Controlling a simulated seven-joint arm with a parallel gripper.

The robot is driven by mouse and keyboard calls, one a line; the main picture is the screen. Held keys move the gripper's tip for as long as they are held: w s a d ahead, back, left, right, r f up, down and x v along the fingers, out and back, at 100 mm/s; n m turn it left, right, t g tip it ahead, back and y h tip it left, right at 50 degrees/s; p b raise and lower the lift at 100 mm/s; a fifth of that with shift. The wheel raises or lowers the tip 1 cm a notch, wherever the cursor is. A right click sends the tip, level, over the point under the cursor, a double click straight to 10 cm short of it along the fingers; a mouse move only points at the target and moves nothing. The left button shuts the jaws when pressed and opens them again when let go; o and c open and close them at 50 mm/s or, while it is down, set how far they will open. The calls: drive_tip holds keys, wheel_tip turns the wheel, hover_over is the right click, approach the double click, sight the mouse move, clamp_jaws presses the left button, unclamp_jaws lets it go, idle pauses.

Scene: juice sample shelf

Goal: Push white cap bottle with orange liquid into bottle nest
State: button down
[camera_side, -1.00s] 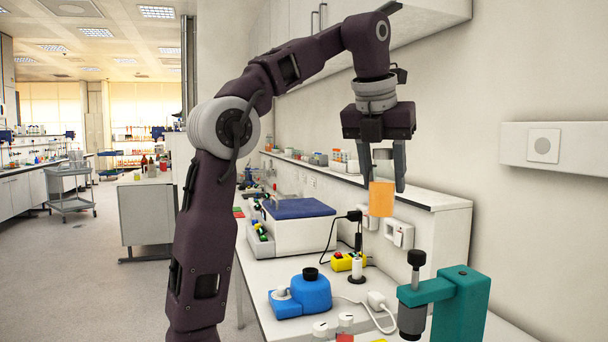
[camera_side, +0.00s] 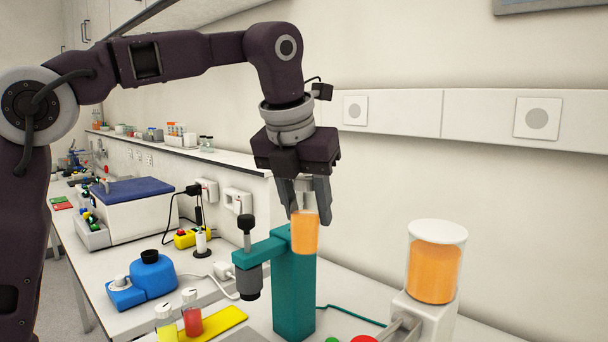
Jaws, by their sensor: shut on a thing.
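My gripper (camera_side: 304,198) is shut on an orange cylindrical container (camera_side: 304,236) and holds it upright by its upper part. Two small white-capped bottles stand at the lower left, one with yellow liquid (camera_side: 167,329) and one with red liquid (camera_side: 193,323). They are by a flat yellow piece (camera_side: 222,319). I cannot make out a bottle nest for certain.
A dispenser with orange liquid (camera_side: 434,272) stands at the right. A blue device with a black knob (camera_side: 152,275) and a yellow box (camera_side: 192,238) stand on the bench at the left. A wall shelf (camera_side: 215,157) runs behind. Red and green round parts show at the bottom edge.

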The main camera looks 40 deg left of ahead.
wheel_tip(320, 180, down, 26)
drive_tip(key=shift+f, duration=0.1)
drive_tip(key=shift+s, duration=0.15)
idle(0.4)
drive_tip(key=shift+f, duration=1.45)
idle(0.4)
